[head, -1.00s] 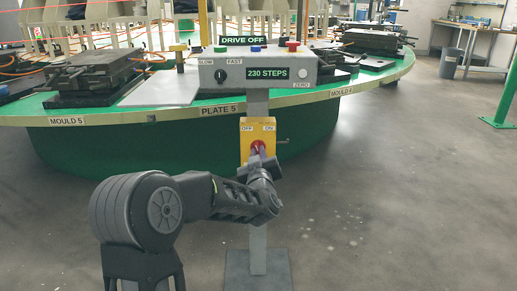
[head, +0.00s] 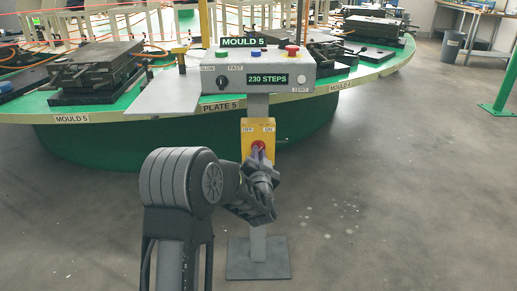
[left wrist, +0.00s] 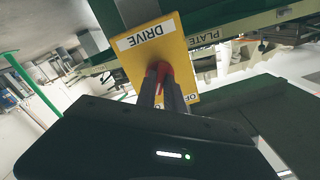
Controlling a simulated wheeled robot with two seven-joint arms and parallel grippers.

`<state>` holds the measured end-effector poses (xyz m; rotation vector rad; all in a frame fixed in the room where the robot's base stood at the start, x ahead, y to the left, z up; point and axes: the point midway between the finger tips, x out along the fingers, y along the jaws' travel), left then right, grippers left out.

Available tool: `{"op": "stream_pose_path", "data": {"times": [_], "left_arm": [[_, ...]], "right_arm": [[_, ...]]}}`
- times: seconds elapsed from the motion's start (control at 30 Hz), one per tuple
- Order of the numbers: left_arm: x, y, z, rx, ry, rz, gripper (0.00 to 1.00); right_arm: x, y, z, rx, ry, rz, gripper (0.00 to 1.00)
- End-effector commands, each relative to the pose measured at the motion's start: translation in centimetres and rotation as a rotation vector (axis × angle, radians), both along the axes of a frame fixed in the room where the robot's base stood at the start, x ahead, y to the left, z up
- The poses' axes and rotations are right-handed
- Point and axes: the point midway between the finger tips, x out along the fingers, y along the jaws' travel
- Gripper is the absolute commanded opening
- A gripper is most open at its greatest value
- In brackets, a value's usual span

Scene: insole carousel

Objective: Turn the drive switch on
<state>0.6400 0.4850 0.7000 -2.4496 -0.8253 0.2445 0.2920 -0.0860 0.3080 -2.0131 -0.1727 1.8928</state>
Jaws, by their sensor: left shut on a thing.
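The drive switch is a red knob (head: 258,146) on a yellow box (head: 258,122) on the grey post, with OFF on the left and ON on the right. In the left wrist view the yellow plate (left wrist: 145,58) reads DRIVE upside down, and part of the red knob (left wrist: 167,70) shows. My left gripper (head: 259,155) is shut on the knob. Its two fingers (left wrist: 163,82) lie close on either side of the knob and hide much of it. The display sign (head: 243,42) above the console reads MOULD 5. My right gripper is not in view.
A grey console (head: 240,76) with coloured buttons and a 230 STEPS display (head: 268,79) tops the post. The round green carousel (head: 90,148) with moulds stands behind. A green post (head: 503,88) is at the far right. The floor around the post base (head: 258,271) is clear.

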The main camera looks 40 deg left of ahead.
Motion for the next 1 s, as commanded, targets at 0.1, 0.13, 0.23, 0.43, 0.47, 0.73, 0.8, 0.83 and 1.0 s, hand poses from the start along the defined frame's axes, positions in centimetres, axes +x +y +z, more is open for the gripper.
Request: {"op": "stream_pose_path", "data": {"times": [0.1,0.13,0.23,0.43,0.47,0.73,0.8,0.83,1.0], "left_arm": [[0.0,-0.1,0.2,0.066,0.052,-0.001,0.0],[0.0,-0.1,0.2,0.08,0.063,-0.001,0.0],[0.0,0.0,0.2,0.121,0.094,0.0,0.0],[0.0,-0.1,0.0,0.169,0.13,-0.002,0.0],[0.0,-0.1,0.0,0.172,0.132,-0.002,0.0],[0.0,0.0,-0.1,0.181,0.138,-0.001,0.0],[0.0,0.0,-0.1,0.181,0.138,-0.001,0.0],[0.0,0.0,-0.1,0.181,0.138,-0.001,0.0],[0.0,0.0,-0.1,0.18,0.138,-0.001,0.22]], "right_arm": [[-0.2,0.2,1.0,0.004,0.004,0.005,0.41],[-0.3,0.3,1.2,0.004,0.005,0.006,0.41],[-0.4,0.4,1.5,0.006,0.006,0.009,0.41],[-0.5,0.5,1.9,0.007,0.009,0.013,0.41],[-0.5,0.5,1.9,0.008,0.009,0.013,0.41],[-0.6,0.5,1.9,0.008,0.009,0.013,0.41],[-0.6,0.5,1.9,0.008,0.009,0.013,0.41],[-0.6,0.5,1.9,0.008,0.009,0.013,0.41],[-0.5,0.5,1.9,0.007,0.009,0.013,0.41]]}}
